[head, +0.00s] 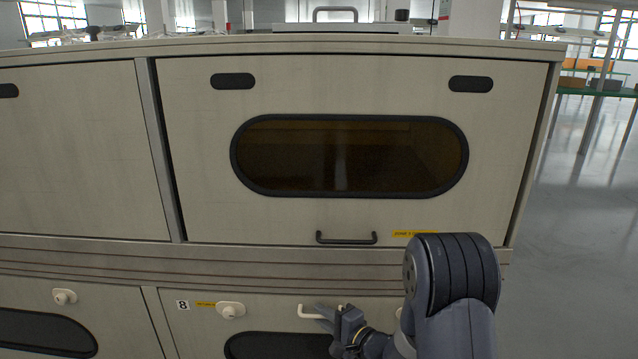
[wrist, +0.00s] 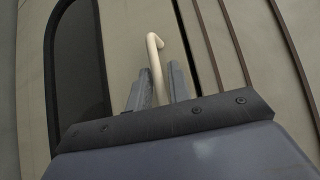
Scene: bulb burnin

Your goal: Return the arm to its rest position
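My gripper (head: 325,314) is low in front of the cabinet's lower row, at the pale handle (head: 307,311) of the lower door. In the wrist view, the pale bar handle (wrist: 156,58) runs between the two grey fingers of my gripper (wrist: 160,90), with one finger close on each side. I cannot tell whether the fingers press on the bar or leave a small gap. My arm (head: 455,290) reaches in from the lower right and hides part of the lower door. The lower door looks closed.
The upper door (head: 195,150) with a dark oval window (head: 350,155) and a dark handle (head: 346,238) is closed above my gripper. White knobs (head: 231,311) (head: 64,297) sit on the lower row. Open floor (head: 580,220) lies right of the cabinet.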

